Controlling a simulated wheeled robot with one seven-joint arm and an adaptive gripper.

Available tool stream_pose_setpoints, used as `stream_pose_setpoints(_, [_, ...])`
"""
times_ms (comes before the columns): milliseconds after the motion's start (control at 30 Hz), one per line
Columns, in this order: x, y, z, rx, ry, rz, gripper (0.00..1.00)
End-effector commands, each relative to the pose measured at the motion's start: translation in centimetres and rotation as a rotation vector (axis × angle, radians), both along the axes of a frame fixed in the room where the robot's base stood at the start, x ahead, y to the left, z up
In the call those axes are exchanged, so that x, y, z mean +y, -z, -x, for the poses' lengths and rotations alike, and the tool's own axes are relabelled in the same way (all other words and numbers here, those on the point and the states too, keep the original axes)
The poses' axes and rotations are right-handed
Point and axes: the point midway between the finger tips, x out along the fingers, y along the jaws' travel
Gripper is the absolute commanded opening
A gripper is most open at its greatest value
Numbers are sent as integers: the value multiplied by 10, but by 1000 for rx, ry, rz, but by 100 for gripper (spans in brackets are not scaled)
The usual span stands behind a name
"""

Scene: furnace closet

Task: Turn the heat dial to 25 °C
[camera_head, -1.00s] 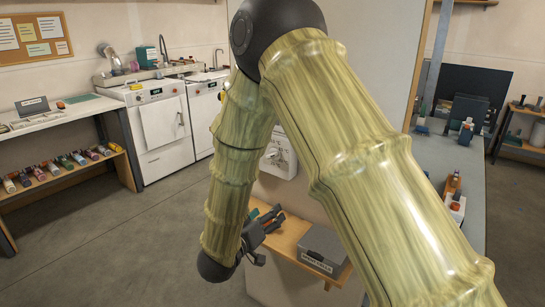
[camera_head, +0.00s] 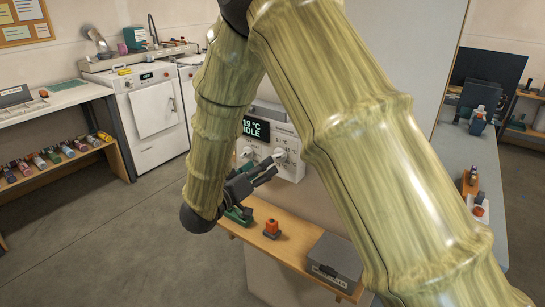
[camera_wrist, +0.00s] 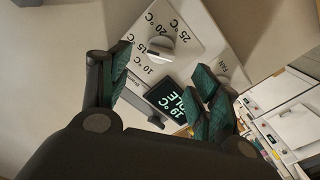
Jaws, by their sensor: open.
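My gripper (camera_head: 272,167) is open and empty, just in front of the panel. It (camera_wrist: 164,64) appears apart from the dial, though contact is hard to judge.
A second knob (camera_head: 247,153) is left of the dial, near the FAN label (camera_wrist: 222,72). A wooden shelf (camera_head: 292,248) below holds an orange-topped item (camera_head: 271,229), a green item and a grey box (camera_head: 333,262). White appliances (camera_head: 152,118) stand at the back left.

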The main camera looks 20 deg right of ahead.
Motion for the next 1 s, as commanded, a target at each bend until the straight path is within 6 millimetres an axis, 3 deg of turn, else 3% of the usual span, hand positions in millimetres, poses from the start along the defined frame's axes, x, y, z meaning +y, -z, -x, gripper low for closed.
stream_pose_setpoints(100, [-19, -1, -12, 1, 5, 0, 62])
stream_pose_setpoints(400, [-48, 0, -36, 2, 2, 0, 62])
stream_pose_setpoints(867, [-55, 1, -43, 1, -1, 1, 62])
stream_pose_setpoints(1000, [-54, 1, -43, 1, -2, 1, 41])
